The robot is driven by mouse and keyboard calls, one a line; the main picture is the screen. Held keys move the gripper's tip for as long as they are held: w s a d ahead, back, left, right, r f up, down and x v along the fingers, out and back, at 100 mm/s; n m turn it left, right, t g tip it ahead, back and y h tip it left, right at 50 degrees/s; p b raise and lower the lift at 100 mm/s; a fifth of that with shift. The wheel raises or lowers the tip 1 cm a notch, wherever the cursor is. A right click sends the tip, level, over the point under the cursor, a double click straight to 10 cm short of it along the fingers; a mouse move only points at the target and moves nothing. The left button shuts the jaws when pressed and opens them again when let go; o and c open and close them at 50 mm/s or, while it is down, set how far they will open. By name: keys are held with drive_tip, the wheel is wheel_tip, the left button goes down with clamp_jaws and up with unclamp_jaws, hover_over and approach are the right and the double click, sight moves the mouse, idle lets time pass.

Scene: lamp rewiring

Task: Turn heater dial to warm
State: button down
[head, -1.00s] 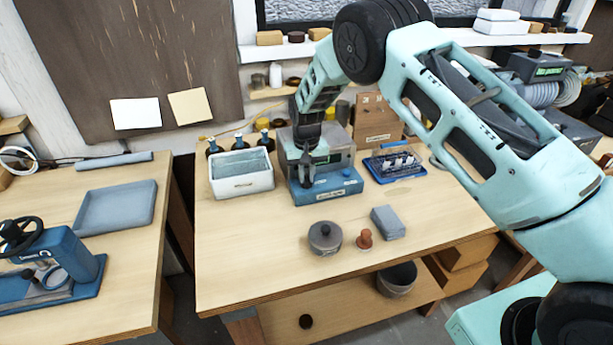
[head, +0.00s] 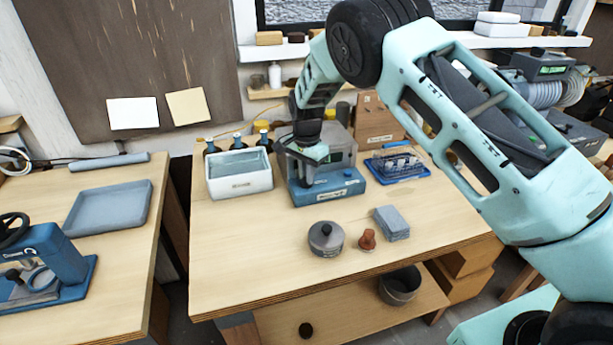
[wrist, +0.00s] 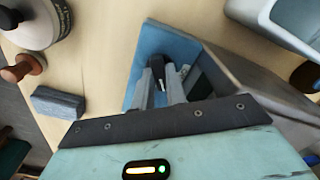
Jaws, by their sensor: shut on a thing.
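The heater (head: 335,188) is a blue box with a grey see-through hood, standing at the back of the middle workbench. My gripper (head: 304,180) reaches down to the front left of its blue top. In the wrist view the two grey fingers of my gripper (wrist: 162,80) are closed on a small dark dial (wrist: 171,76) on the heater's blue face (wrist: 150,50). The dial is mostly hidden between the fingers, and I cannot read its setting. In the head view the dial is hidden by my gripper.
A white bin (head: 240,185) stands close left of the heater, and a blue wire rack (head: 400,168) stands to its right. A lidded grey pot (head: 326,240), a reddish-brown knob (head: 367,239) and a grey block (head: 392,223) sit in front. The bench's front left is clear.

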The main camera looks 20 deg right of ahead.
drive_tip(key=m, duration=0.6)
drive_tip(key=shift+w, duration=0.1)
drive_tip(key=shift+m, duration=0.4)
drive_tip(key=shift+r, duration=0.1)
drive_tip(key=c, duration=1.4)
unclamp_jaws()
drive_tip(key=shift+c, duration=0.2)
wheel_tip(320, 180, up, 17)
drive_tip(key=b, duration=0.4)
drive_tip(key=shift+r, duration=0.15)
